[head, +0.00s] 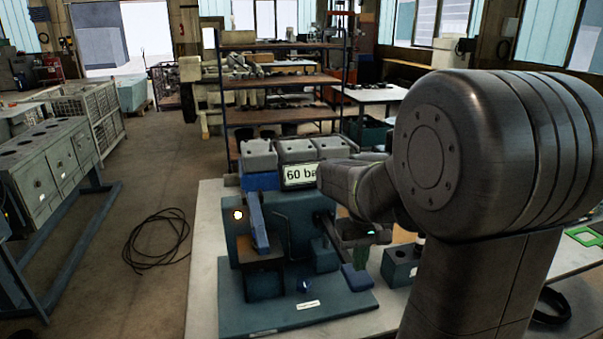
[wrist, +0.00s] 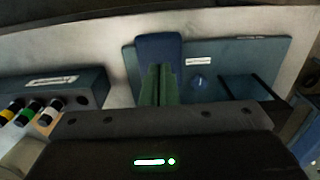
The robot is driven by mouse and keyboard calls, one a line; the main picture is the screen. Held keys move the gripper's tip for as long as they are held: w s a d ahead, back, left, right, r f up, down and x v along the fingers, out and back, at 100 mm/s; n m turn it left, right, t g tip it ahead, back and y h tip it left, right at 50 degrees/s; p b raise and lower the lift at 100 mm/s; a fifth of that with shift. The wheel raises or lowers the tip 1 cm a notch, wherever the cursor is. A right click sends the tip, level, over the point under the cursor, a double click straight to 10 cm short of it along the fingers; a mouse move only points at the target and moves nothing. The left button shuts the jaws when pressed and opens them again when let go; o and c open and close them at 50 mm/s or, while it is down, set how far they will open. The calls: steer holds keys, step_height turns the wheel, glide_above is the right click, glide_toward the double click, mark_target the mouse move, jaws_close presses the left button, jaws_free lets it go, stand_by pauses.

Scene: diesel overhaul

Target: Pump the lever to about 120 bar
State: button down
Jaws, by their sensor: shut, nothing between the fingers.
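The teal pump stand (head: 340,298) stands on the light bench, with a white label and a small blue knob (head: 304,287) on its base. A blue pad (head: 357,280), apparently the lever's end, sticks out at the stand's right side. In the wrist view the blue pad (wrist: 158,50) lies straight beyond the green fingertips. My gripper (head: 366,250) is shut and empty, just above the pad; its fingers (wrist: 156,84) are together. I cannot tell whether they touch the pad. The display (head: 299,175) reads "60 ba", its right end hidden by my arm.
A slanted blue bar (head: 257,222) stands at the stand's left. Grey bins (head: 260,155) stand behind. A cable coil (head: 158,242) lies on the floor.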

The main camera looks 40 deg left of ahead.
step_height(320, 180, up, 4)
steer(key=p, duration=0.3)
steer(key=shift+r+p, duration=0.1)
steer(key=shift+p, duration=0.25)
stand_by(0.6)
steer(key=shift+r+n+b, duration=0.3)
steer(key=shift+n+b, duration=0.4)
steer(key=shift+n, duration=0.4)
step_height(320, 180, down, 4)
steer(key=n+b, duration=0.3)
steer(key=b, duration=0.3)
steer(key=shift+a+n, duration=0.1)
steer(key=shift+n, duration=0.2)
steer(key=shift+w+f, duration=0.1)
steer(key=shift+f, duration=0.3)
steer(key=shift+b, duration=0.3)
stand_by(0.4)
